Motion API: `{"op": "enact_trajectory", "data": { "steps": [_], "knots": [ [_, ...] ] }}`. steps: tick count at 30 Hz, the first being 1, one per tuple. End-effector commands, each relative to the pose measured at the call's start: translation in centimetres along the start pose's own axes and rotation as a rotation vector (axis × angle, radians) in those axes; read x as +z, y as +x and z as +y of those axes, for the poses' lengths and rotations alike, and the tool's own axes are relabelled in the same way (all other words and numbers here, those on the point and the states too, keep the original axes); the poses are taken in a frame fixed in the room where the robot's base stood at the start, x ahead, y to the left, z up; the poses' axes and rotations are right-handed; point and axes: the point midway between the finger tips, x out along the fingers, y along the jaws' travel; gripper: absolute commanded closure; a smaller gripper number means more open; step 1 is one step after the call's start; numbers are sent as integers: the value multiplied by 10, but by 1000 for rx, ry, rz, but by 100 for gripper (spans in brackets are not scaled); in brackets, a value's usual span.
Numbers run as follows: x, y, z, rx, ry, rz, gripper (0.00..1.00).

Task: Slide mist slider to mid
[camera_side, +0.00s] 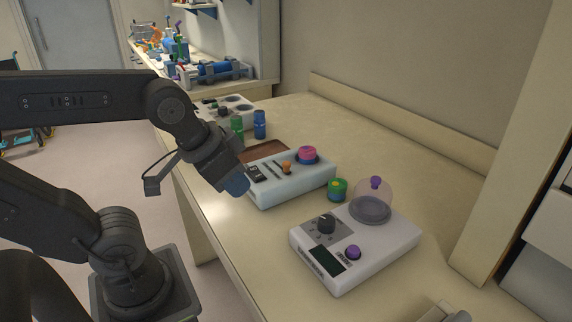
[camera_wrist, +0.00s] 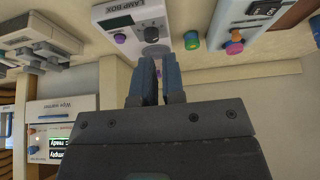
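A white lamp box (camera_side: 395,240) with a black dial, purple button and clear dome stands in front on the right. A green jar (camera_side: 337,189) stands between the units. Blue (camera_side: 259,124) and green bottles stand behind, near a brown tray (camera_side: 266,151).

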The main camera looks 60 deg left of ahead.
Motion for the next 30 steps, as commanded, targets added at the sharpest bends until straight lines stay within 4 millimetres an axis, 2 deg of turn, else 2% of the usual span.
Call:
{"op": "enact_trajectory", "data": {
  "steps": [1,5,8,12,18,24,27,30],
  "knots": [
    [-6,0,-2,-3,-5,-9,86],
    [-34,0,-14,-14,-25,-70,73],
    [-67,4,-31,-18,-50,-142,64],
    [-113,17,-65,-7,-87,-243,50],
    [-162,51,-128,38,-140,-372,50],
    [-184,82,-181,92,-178,-451,50],
    [-187,90,-195,109,-186,-468,50],
    [-187,95,-201,116,-190,-474,50]
  ]
}}
